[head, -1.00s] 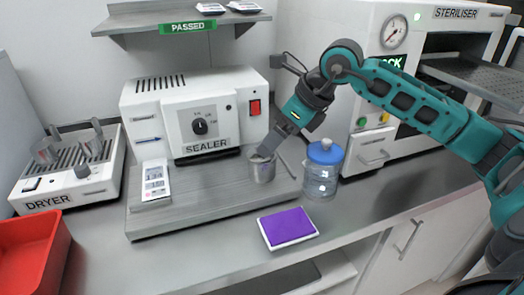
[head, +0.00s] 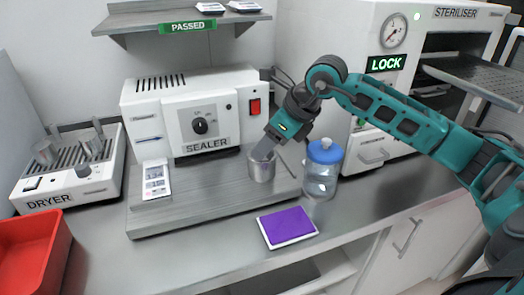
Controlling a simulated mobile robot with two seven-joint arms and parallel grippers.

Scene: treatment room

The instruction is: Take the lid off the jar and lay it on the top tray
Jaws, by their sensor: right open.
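The clear jar (head: 320,180) stands upright on the counter, right of the sealer. Its blue lid (head: 325,151) sits on top of it. My right gripper (head: 262,156) is left of the jar, pointing down at a small metal cup (head: 261,170) on the sealer's platform. It is open, and its fingertips are at or just over the cup's rim; I cannot tell whether they touch it. A grey tray (head: 474,80) sticks out of the open steriliser at upper right. My left gripper is not in view.
A purple pad (head: 287,225) in a white holder lies near the counter's front edge. The sealer (head: 200,115), dryer (head: 70,175) and red bin (head: 32,250) fill the left. The counter right of the jar is clear.

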